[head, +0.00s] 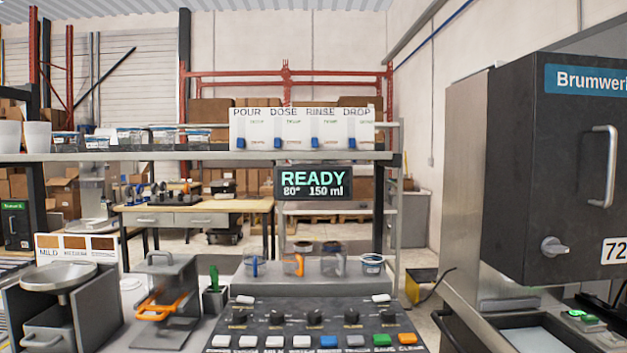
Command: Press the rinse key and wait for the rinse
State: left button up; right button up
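A dark control panel (315,318) stands at the front centre, with a row of knobs and a row of coloured keys. The keys include white ones (275,341), a blue key (328,341), a grey key (355,341), a green key (381,340) and an orange key (407,339). Their small labels are mostly too blurred to read, so I cannot tell which is the rinse key. A display (315,183) above reads READY, 80° and 150 ml. A white board (302,129) on the shelf reads POUR, DOSE, RINSE, DROP. Neither gripper is in view.
Cups and glasses (332,262) stand on a grey ledge behind the panel. A metal device with an orange handle (165,303) and a round-topped unit (58,275) stand left. A large dark Brumwerk machine (560,170) fills the right. A shelf (180,155) crosses above.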

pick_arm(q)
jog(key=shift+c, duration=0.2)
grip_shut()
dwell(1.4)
